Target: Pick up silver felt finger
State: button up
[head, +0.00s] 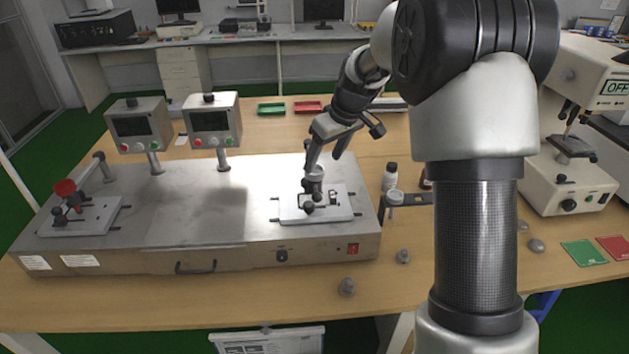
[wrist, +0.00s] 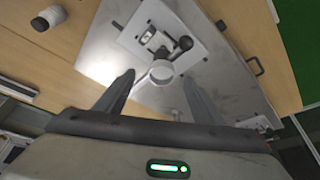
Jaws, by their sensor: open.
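A silver-grey round-topped piece, which looks like the silver felt finger (head: 315,174), stands in the clamp fixture on the right white plate (head: 290,208) of the metal test bench. In the wrist view, the pale round piece (wrist: 161,72) lies between and just beyond the fingertips. My gripper (head: 323,161) is open above the fixture, with its fingers pointing down near the piece. The wrist view shows the two fingers (wrist: 158,82) apart, with no visible grip on anything. Part of the piece's lower end is hidden by the fixture.
The metal bench (head: 190,225) carries two control boxes (head: 212,119) and a left fixture with a red-topped piece (head: 65,188).

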aim_at(315, 174)
jog(key=shift+a+x, duration=0.15)
jog(key=shift+x, duration=1.3)
jog(key=shift+a+x, duration=0.1)
jog(key=shift+x, duration=1.35)
jog(key=shift+r, duration=0.1)
jog(key=c, duration=1.1)
notch_tip(315, 174, up, 10)
jog(key=shift+p, duration=0.3)
jog(key=shift+s, duration=0.1)
